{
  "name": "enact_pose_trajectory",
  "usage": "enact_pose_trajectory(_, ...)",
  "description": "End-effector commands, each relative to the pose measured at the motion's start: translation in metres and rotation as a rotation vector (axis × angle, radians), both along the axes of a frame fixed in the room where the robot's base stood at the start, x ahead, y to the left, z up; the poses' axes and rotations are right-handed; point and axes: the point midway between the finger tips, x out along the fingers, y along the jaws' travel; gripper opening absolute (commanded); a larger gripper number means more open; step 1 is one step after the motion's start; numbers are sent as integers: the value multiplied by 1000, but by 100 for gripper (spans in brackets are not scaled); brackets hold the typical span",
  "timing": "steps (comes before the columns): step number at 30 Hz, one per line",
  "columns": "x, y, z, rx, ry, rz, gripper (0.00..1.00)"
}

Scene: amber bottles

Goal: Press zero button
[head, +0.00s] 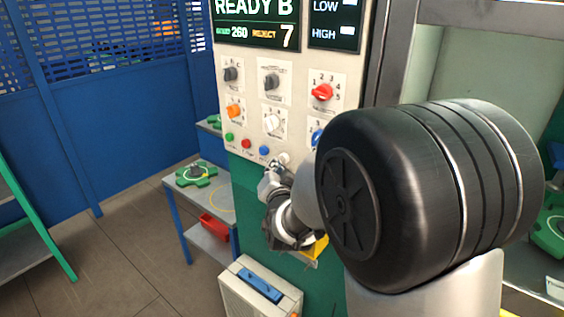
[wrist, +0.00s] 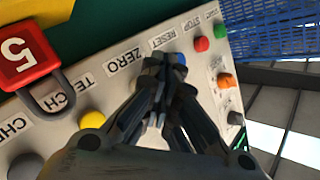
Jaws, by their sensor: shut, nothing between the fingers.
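The panel's ZERO label (wrist: 124,60) is in the wrist view, between the TEACH and RESET labels. A white button (head: 284,158) shows in the head view at the right end of the lower button row, beside my gripper. My gripper (wrist: 162,62) is shut and empty, its fingertips together at the panel near the ZERO and RESET labels. It also shows from outside in the head view (head: 275,166). The blue button (wrist: 181,59) is partly hidden behind the fingertips. I cannot tell whether the fingertips touch any button.
A yellow button (wrist: 92,120) lies under TEACH, beside a red padlock-like block marked 5 (wrist: 22,55). Red (wrist: 201,44) and green (wrist: 220,30) buttons lie past blue. Knobs and a READY B screen (head: 256,25) are above. A low table (head: 211,199) stands left.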

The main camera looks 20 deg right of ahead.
Motion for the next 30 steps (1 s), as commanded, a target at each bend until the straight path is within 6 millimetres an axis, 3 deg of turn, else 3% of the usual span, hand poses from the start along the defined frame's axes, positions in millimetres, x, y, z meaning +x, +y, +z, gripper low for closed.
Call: enact_pose_trajectory(30,5,-7,0,0,0,0,0)
